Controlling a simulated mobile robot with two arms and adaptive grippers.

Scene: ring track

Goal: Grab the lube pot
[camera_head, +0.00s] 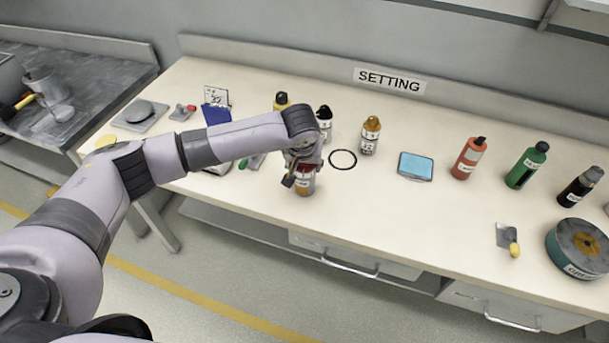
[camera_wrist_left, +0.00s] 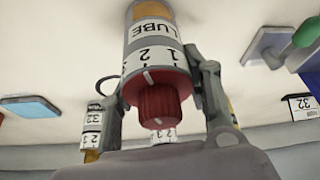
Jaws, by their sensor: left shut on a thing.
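The lube pot (camera_head: 305,187) is a small cylinder with a grey body, an amber lower part and a red ridged knob on top. In the left wrist view the lube pot (camera_wrist_left: 152,50) shows a "LUBE" label and a number ring with 1 and 2. My left gripper (camera_head: 300,168) comes down on it from above near the table's front edge. Its two fingers (camera_wrist_left: 160,95) stand on either side of the pot, shut on it. I cannot tell whether the pot touches the table. My right gripper is in neither view.
A black ring (camera_head: 343,159) lies just right of the pot. A blue pad (camera_head: 415,166), a red bottle (camera_head: 468,158) and a green bottle (camera_head: 526,166) are to the right. The table's front middle is clear.

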